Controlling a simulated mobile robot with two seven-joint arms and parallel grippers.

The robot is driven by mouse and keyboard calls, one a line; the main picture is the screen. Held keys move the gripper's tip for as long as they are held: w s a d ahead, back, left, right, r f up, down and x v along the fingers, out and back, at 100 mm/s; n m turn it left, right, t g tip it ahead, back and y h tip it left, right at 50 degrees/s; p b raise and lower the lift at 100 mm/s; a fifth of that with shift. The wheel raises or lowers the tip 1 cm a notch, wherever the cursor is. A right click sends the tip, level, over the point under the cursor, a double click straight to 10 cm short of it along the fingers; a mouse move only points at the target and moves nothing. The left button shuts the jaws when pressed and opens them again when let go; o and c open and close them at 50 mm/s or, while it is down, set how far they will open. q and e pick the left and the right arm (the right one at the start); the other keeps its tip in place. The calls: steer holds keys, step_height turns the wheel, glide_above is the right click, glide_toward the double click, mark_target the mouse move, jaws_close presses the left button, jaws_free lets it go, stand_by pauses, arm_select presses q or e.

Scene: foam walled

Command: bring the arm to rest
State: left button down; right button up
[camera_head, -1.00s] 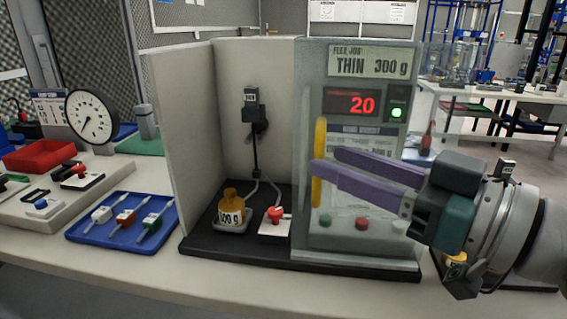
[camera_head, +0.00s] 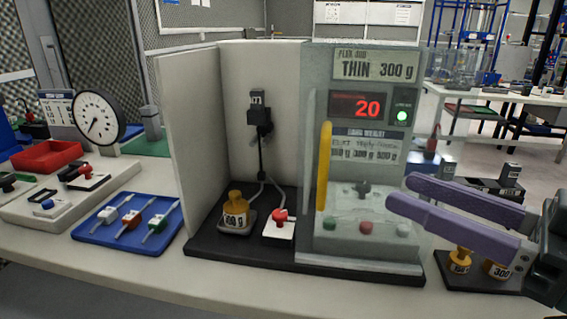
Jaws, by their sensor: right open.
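My right gripper (camera_head: 396,190) is at the right of the head view, its two purple fingers apart with nothing between them. Its fingertips point left, in front of the right edge of the grey-green test machine (camera_head: 413,160). The machine has a yellow handle (camera_head: 324,168), a red display (camera_head: 357,106) reading 20 and a lit green lamp (camera_head: 402,117). My left gripper is out of view.
A brass weight (camera_head: 236,212) and a red-knobbed switch (camera_head: 279,226) stand in the walled bay. Brass weights (camera_head: 460,262) sit on a black base below my right gripper. A blue tray (camera_head: 106,235), red bin (camera_head: 45,157) and dial gauge (camera_head: 99,118) are at left.

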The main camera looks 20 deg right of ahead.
steer(key=s+a+f+m+g+h+p, duration=0.25)
steer(key=s+a+g+h+p, duration=0.3)
steer(key=s+g+p, duration=0.65)
step_height(320, 180, up, 37)
steer(key=g+h+p, duration=0.1)
steer(key=p, duration=3.4)
steer(key=shift+w+d+f, duration=0.2)
steer(key=shift+w+d, duration=0.05)
steer(key=shift+d, duration=0.05)
